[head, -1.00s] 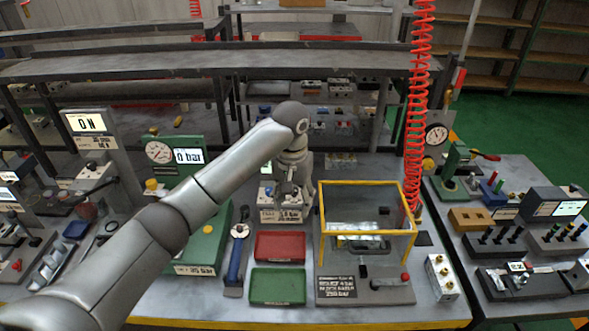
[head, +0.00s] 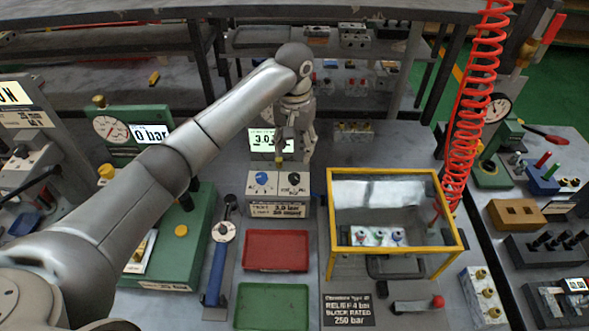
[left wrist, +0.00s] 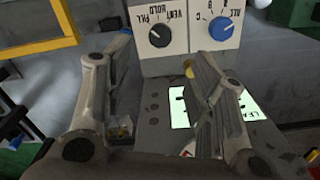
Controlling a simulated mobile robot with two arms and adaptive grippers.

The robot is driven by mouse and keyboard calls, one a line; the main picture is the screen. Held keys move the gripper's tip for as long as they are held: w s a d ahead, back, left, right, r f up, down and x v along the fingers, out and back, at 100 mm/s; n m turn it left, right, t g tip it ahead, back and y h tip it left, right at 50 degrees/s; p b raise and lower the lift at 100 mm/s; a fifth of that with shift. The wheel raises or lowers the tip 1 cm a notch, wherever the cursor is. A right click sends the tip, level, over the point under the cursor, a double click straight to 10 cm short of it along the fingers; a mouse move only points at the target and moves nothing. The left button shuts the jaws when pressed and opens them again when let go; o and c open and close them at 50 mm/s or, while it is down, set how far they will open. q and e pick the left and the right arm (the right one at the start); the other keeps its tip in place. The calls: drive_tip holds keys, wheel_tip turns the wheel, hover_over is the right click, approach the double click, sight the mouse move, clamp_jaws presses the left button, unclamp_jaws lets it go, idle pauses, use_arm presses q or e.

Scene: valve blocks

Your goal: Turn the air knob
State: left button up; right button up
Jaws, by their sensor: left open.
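A pale control box (head: 278,192) stands behind the red tray. It carries a blue knob (head: 262,178) and a dark knob (head: 294,179). In the left wrist view the dark knob (left wrist: 160,34) is marked FILL, HOLD and VENT, and the blue knob (left wrist: 222,28) has letter marks around it. I cannot tell from a label which is the air knob. My left gripper (head: 294,150) is open, above and behind the box, beside a lit display (head: 268,141) reading about 3.0. In the left wrist view its spread fingers (left wrist: 162,55) hold nothing. My right gripper is not in view.
A yellow-framed clear enclosure (head: 392,205) stands right of the box. A red tray (head: 276,251) and a green tray (head: 271,304) lie in front. A blue-handled tool (head: 219,262) lies left. A red coiled hose (head: 473,120) hangs at the right.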

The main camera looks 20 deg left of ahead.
sight(294, 176)
use_arm(q)
wheel_tip(294, 176, down, 10)
drive_tip(key=shift+s+r+p, duration=0.1)
drive_tip(key=shift+r+p, duration=0.15)
drive_tip(key=shift+p, duration=0.55)
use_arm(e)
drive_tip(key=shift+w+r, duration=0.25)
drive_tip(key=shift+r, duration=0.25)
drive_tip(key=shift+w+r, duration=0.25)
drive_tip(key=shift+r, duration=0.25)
use_arm(q)
drive_tip(key=c, duration=1)
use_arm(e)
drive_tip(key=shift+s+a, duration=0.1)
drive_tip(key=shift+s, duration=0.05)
